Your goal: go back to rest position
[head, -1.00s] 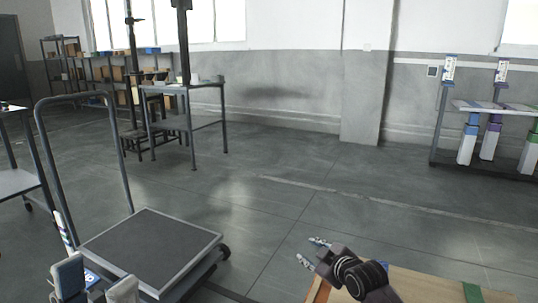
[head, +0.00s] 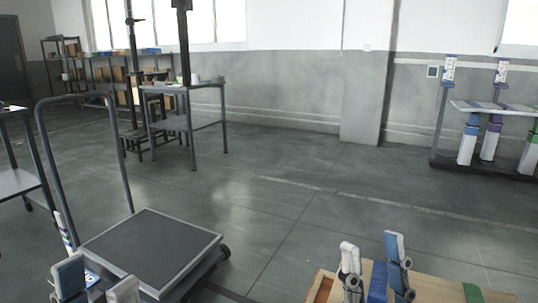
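My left gripper (head: 95,284) is at the bottom left, in front of the platform cart, pointing up with its two pads apart. A small white and blue patch shows between the pads; I cannot tell what it belongs to. My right gripper (head: 373,262) is at the bottom, right of centre, above a wooden surface. Its two blue and white fingers point up and stand apart, with nothing held between them. The arms behind both grippers are out of view.
The platform cart (head: 150,250) with a tall handle stands at lower left. The wooden surface (head: 430,290) bears blue and green strips. A rack (head: 490,108) with white columns is at right, a table (head: 190,88) at back left. The middle floor is clear.

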